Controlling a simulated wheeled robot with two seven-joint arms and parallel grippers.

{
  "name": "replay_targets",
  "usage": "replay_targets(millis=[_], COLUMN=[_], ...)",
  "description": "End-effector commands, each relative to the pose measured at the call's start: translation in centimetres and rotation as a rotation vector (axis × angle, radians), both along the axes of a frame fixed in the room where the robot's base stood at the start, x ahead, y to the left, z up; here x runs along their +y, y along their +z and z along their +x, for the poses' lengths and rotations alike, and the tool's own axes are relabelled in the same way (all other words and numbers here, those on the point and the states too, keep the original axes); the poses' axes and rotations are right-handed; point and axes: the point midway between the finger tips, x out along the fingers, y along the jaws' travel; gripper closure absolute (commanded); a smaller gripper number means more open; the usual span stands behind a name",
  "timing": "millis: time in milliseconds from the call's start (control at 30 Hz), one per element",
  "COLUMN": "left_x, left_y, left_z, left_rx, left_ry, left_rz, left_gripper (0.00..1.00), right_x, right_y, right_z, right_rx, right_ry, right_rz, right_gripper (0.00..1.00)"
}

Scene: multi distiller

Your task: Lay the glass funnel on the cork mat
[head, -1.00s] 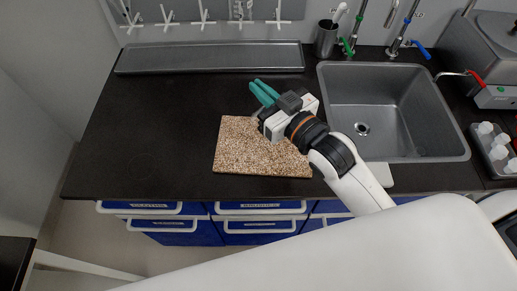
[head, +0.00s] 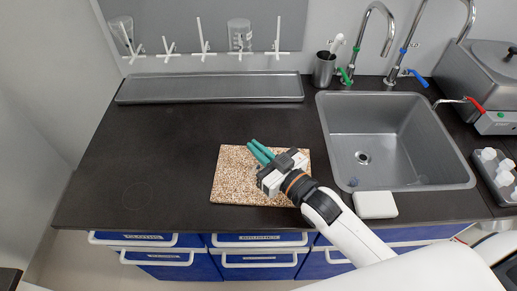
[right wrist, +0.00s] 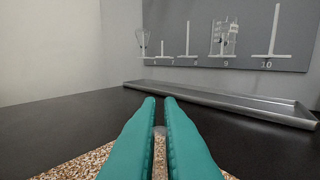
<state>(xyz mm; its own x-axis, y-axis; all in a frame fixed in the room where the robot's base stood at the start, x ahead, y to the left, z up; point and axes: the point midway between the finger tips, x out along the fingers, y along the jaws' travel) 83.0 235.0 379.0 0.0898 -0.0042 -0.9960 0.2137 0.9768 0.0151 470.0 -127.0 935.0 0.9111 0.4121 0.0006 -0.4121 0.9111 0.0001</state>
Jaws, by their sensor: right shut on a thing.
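The cork mat (head: 232,186) is a speckled brown board on the dark counter, left of the sink. My right gripper (head: 254,148) is over the mat, its teal fingers pointing to the mat's far edge. In the right wrist view the fingers (right wrist: 159,100) are close together with a small clear, greyish piece (right wrist: 160,131) between them. It seems to be the glass funnel; most of it is hidden by the fingers and hand. I cannot tell whether it touches the mat. My left gripper is not in view.
A long grey tray (head: 210,89) lies along the back under a peg board holding glassware (head: 239,36). The counter left of the mat is clear.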

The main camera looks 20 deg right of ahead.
Motion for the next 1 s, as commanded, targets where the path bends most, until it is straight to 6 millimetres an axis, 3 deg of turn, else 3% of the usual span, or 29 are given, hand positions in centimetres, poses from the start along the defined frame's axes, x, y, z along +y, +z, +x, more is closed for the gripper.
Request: replay_targets(millis=[167,333,667,767,1000], left_x=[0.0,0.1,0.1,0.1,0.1], left_y=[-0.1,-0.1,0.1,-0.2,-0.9], left_z=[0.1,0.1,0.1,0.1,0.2], left_rx=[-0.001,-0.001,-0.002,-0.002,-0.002], left_ry=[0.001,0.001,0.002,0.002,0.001], left_rz=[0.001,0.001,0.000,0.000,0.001], left_gripper=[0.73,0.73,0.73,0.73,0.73], right_x=[0.0,0.0,0.0,-0.5,-2.5], right_y=[-0.2,-0.2,0.2,-0.1,-0.3], right_z=[0.0,0.0,0.0,-1.0,-5.5], right_rx=[0.000,0.000,-0.001,0.002,0.004], right_ry=[0.000,0.000,0.000,-0.001,0.000], right_rz=[0.000,0.000,0.000,-0.001,-0.002], right_gripper=[1.00,0.72,0.72,0.72,0.72])
